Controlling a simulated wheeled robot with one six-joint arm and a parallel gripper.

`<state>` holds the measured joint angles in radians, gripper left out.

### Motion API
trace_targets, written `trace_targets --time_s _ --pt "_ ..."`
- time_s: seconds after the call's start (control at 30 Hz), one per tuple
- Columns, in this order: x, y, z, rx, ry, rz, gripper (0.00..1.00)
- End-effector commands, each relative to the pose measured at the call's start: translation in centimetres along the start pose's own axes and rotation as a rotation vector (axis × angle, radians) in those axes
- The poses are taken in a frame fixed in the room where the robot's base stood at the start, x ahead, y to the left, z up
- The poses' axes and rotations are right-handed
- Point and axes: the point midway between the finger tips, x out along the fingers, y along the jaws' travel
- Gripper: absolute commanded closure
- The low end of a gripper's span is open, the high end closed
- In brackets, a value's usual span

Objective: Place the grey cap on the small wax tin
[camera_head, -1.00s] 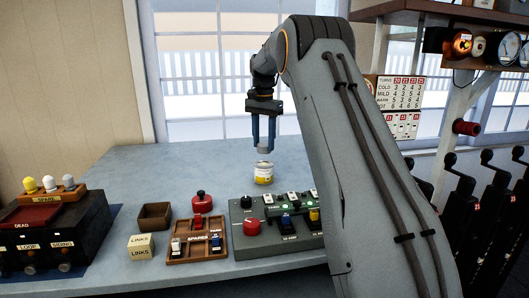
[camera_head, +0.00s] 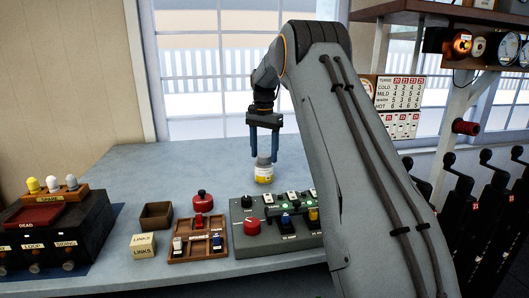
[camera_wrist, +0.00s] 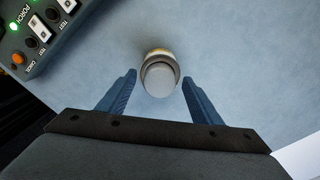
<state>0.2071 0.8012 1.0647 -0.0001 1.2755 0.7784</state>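The small wax tin (camera_head: 264,175), white with a yellow band, stands upright on the blue-grey tabletop behind the control box. The grey cap (camera_head: 264,161) rests on top of the tin and looks roughly level. In the wrist view the cap (camera_wrist: 159,78) covers most of the tin, with a pale rim (camera_wrist: 158,52) showing past its upper edge. My gripper (camera_head: 264,158) is directly above and around the cap. In the wrist view my gripper (camera_wrist: 159,82) is open, with a gap between each blue finger and the cap.
The grey control box (camera_head: 285,243) with switches and a red knob stands just in front of the tin. A wooden switch tray (camera_head: 183,257), a red button (camera_head: 202,202), a brown box (camera_head: 155,216) and a cream block (camera_head: 143,246) are to its left. Table behind is clear.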

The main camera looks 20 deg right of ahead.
Motion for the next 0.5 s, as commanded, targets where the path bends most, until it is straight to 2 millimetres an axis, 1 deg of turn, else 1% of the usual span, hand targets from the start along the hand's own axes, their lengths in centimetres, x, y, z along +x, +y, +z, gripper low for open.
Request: trace_targets --time_s 0.17,0.27,0.37,0.5 --pt "-0.1 0.0 0.0 0.000 0.000 0.000 0.41" --pt "-0.5 0.0 0.0 0.000 0.001 -0.001 0.41" --pt "-1.6 -0.1 -0.1 0.000 0.003 -0.002 0.41" --pt "-4.3 -0.1 -0.1 0.000 0.004 -0.004 0.41"
